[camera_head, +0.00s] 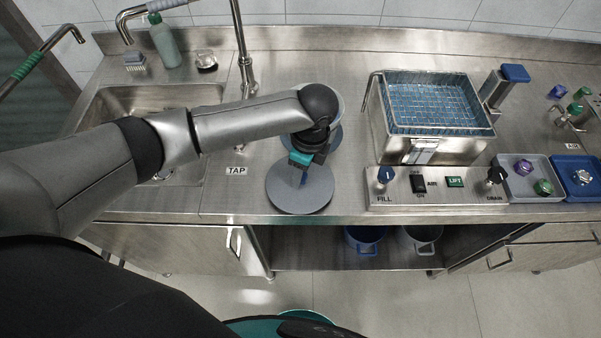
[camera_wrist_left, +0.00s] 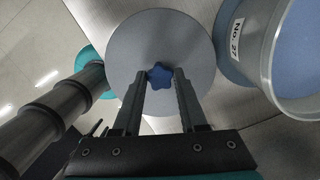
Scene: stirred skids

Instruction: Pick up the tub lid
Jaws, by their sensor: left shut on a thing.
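The tub lid (camera_head: 297,200) is a flat grey disc with a blue star-shaped knob. It is near the counter's front edge, right of the TAP label. It fills the upper middle of the left wrist view (camera_wrist_left: 125,50), with the knob (camera_wrist_left: 159,75) between the fingertips. My left gripper (camera_head: 304,173) comes down from above and is shut on the knob. Whether the lid touches the counter or is slightly raised, I cannot tell. A grey tub (camera_wrist_left: 235,75) marked "No. 27", blue inside, is beside the lid; my arm partly hides it in the head view. My right gripper is not in view.
A steel tank (camera_head: 455,152) with a wire basket stands to the right, behind a control panel (camera_head: 437,198). Grey (camera_head: 512,188) and blue (camera_head: 563,190) trays hold knobs farther right. The sink (camera_head: 110,100) and a green bottle (camera_head: 164,45) are left. Counter between sink and lid is clear.

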